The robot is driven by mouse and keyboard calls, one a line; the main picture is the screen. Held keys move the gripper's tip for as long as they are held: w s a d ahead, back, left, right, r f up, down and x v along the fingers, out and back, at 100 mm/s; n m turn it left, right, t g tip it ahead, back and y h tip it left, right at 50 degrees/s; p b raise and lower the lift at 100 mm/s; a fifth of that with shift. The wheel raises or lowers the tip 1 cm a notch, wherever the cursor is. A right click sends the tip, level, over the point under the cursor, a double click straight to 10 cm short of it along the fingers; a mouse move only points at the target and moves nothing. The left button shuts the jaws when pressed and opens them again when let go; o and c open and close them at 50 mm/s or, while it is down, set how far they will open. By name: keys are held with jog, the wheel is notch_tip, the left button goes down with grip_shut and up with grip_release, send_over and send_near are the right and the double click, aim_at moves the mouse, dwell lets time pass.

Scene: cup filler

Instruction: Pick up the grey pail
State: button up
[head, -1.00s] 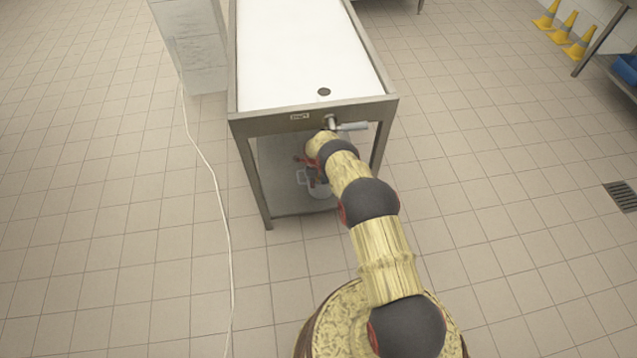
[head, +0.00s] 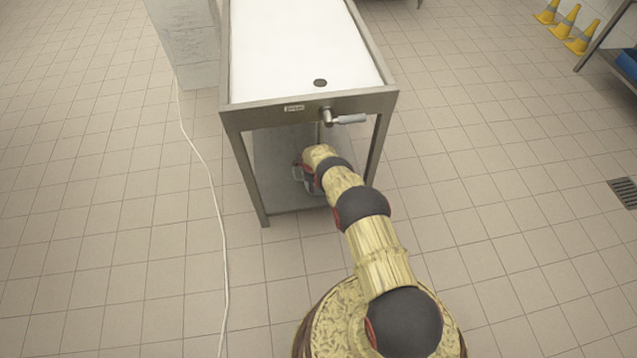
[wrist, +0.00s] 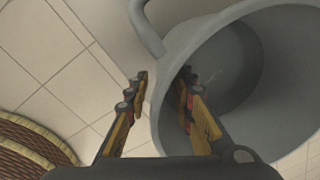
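The grey pail (wrist: 262,118) fills the right of the wrist view, with its open mouth toward the camera and its handle at the top. In the head view the pail (head: 309,185) is on the low shelf under the table, mostly hidden by my arm. My gripper (wrist: 163,77) is open with its fingers astride the pail's rim. The left finger is outside the wall and the right finger is inside the mouth. A gap shows between the fingers. In the head view my gripper is largely hidden behind my wrist.
The steel table (head: 310,110) with a white top stands over the pail. A tap with a lever (head: 345,118) juts from its front edge. Its front legs flank my arm. A white cable (head: 205,160) lies on the floor to the left. Yellow cones (head: 565,25) stand far right.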

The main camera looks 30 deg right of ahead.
jog(key=shift+c, duration=1.1)
jog(key=c, duration=0.4)
grip_shut()
jog(key=shift+w, duration=0.2)
